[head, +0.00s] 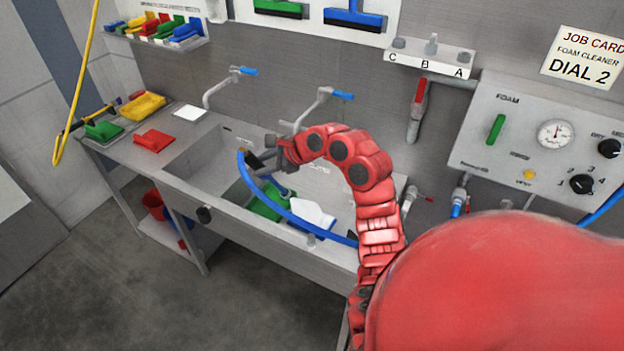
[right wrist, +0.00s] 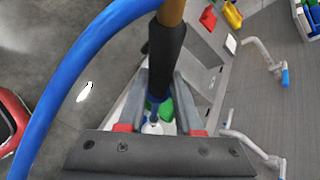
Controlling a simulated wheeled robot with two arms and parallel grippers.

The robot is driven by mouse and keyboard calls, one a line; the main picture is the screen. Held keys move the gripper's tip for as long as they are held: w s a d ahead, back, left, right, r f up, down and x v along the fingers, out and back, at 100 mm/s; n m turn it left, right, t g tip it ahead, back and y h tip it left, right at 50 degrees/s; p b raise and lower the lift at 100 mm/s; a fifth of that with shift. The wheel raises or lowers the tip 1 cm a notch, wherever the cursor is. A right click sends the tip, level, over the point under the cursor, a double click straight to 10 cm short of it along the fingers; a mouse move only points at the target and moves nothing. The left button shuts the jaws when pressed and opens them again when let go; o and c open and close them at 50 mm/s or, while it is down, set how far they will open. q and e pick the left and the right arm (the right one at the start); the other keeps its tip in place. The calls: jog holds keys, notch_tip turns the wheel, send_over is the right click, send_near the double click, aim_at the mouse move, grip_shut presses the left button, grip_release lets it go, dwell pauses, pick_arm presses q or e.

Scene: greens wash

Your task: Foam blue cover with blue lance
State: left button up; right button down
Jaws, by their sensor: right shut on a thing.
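My right gripper (head: 272,155) is shut on the blue lance, above the sink's front part. In the right wrist view the lance's black grip (right wrist: 165,60) is between the two grey fingers, with a tan section beyond it and a blue part below. The blue hose (head: 266,192) loops down from near the gripper and runs right behind my arm; it arcs large across the right wrist view (right wrist: 68,72). Green, blue and white things lie in the sink below; I cannot tell a blue cover among them. My left gripper is out of view.
The steel sink bench (head: 205,150) has two blue-handled taps. Red (head: 153,140), green (head: 103,130) and yellow (head: 143,106) things lie on its left end. The foam panel (head: 545,135), with gauge and dials, is on the wall at right. The floor at left is clear.

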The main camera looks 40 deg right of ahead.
jog(key=shift+w+a, duration=0.35)
jog(key=shift+w, duration=0.55)
jog(key=shift+w+a, duration=0.35)
jog(key=shift+w, duration=0.5)
jog(key=c, duration=1.2)
grip_release()
jog(key=shift+c, duration=0.9)
